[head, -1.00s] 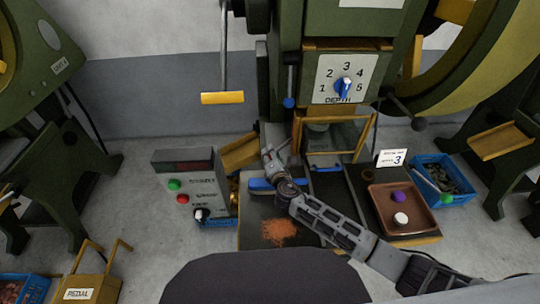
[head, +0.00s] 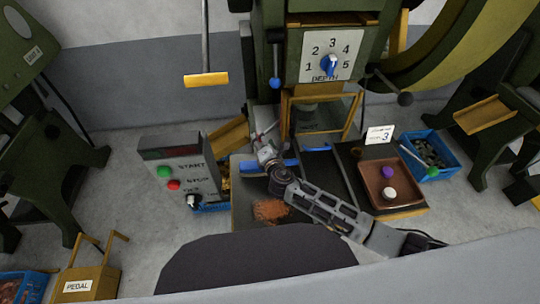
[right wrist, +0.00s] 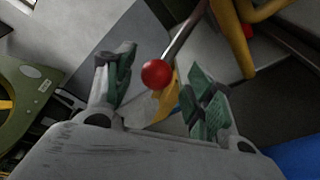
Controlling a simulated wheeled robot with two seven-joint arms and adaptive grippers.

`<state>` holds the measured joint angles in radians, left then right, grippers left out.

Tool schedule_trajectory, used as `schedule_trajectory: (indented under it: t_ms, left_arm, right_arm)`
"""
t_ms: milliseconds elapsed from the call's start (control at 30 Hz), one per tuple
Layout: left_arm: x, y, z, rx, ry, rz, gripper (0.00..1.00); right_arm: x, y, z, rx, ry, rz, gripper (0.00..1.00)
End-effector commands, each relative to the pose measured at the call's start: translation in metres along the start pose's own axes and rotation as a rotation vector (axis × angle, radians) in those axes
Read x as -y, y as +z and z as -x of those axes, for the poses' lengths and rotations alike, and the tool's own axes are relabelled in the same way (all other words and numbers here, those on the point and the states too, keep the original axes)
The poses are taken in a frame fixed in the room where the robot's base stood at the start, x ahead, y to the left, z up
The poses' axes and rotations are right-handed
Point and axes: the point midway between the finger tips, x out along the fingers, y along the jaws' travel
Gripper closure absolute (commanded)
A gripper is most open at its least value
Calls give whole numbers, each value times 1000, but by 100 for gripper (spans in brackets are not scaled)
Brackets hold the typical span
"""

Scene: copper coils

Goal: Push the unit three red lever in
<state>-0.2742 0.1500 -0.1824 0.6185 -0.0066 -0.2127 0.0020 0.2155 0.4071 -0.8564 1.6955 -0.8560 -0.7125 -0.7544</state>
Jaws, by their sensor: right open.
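The red lever shows in the right wrist view as a red ball knob (right wrist: 156,74) on a thin metal rod. The knob appears between the two green-padded fingers of my right gripper (right wrist: 158,90), which are apart. I cannot tell whether it touches a finger. In the head view my right gripper (head: 265,145) is at the left side of the unit 3 press, beside the blue bar, and largely hides the lever there. A white card (head: 380,135) marked 3 stands at the right of this station. My left gripper is not in view.
A depth dial (head: 329,65) and a yellow guard frame (head: 318,110) are on the press front. A button box (head: 180,172) stands left, a brown tray (head: 388,200) right, a blue crate (head: 430,158) beyond it. A yellow-handled bar (head: 206,80) hangs at upper left.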

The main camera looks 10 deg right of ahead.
Motion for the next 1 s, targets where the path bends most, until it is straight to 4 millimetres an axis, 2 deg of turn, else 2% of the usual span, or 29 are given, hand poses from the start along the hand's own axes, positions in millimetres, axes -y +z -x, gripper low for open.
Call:
schedule_trajectory:
  t_ms: [700,1000]
  left_arm:
    - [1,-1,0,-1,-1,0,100]
    - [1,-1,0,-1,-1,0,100]
  right_arm:
    - [2,0,77,1,-3,2,45]
    - [1,1,92,1,-1,2,45]
